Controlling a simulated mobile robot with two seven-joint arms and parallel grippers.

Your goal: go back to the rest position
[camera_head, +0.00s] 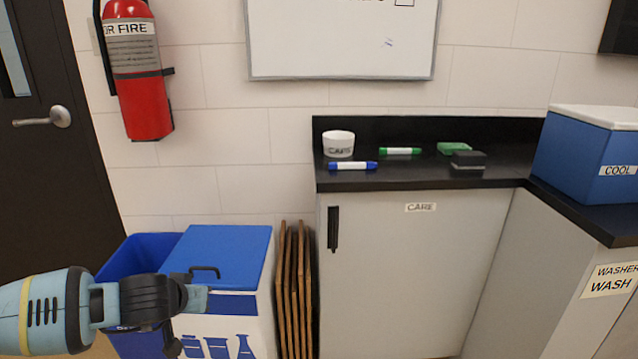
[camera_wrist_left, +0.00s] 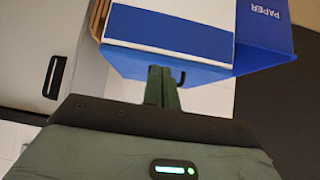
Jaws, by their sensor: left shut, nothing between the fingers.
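My left arm comes in from the left in the head view, and its gripper (camera_head: 197,298) is in front of the blue-and-white bin. In the left wrist view the two fingers of the gripper (camera_wrist_left: 162,88) lie together, shut with nothing between them. The bin's blue lid (camera_head: 226,250) has a dark handle (camera_head: 205,272) just above the gripper in the head view. I cannot tell whether the gripper touches the bin. My right gripper is in neither view.
A blue bin (camera_head: 140,252) stands beside the lidded one, with folded brown boards (camera_head: 293,290) to the right. A grey cabinet (camera_head: 400,270) carries a black counter (camera_head: 420,181) with a white cup (camera_head: 338,144), markers and a blue cooler (camera_head: 580,150). A fire extinguisher (camera_head: 138,85) hangs on the wall.

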